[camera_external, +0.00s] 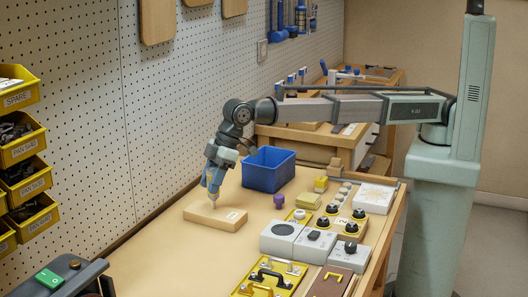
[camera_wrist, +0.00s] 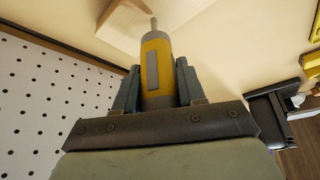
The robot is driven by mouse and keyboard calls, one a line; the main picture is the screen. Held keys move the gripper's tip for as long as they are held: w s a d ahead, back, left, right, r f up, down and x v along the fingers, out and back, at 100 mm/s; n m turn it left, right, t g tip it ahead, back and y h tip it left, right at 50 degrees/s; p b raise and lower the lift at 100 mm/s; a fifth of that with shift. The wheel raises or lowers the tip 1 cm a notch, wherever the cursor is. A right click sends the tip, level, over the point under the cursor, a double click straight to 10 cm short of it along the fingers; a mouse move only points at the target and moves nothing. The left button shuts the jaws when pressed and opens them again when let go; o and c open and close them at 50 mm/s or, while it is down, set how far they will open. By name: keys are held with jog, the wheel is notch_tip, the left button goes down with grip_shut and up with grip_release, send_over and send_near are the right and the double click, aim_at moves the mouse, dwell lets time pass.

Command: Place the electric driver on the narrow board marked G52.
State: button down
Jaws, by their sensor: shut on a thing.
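My gripper (camera_external: 213,178) is shut on the electric driver, above the narrow wooden board. In the wrist view the driver (camera_wrist: 156,62) is a yellow cylinder with a grey strip and a thin metal tip, between the two dark fingers (camera_wrist: 157,85). In the external view the driver is mostly hidden by the gripper and its tip points down at the board. The narrow board (camera_external: 212,217) lies on the bench with a small white label, too small to read. Part of the board (camera_wrist: 135,22) also shows at the top of the wrist view. I cannot tell whether the tip touches it.
A blue bin (camera_external: 268,170) stands just right of and behind the board. Grey and yellow boxes with knobs (camera_external: 312,243) fill the bench's right side. A pegboard wall (camera_external: 170,100) rises behind, and yellow parts bins (camera_external: 28,180) hang at left. Bench left of the board is clear.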

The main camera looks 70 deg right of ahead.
jog(key=shift+f, duration=0.25)
jog(key=shift+f, duration=0.1)
jog(key=c, duration=0.7)
grip_release()
jog(key=shift+o, duration=0.2)
jog(key=v, duration=1.2)
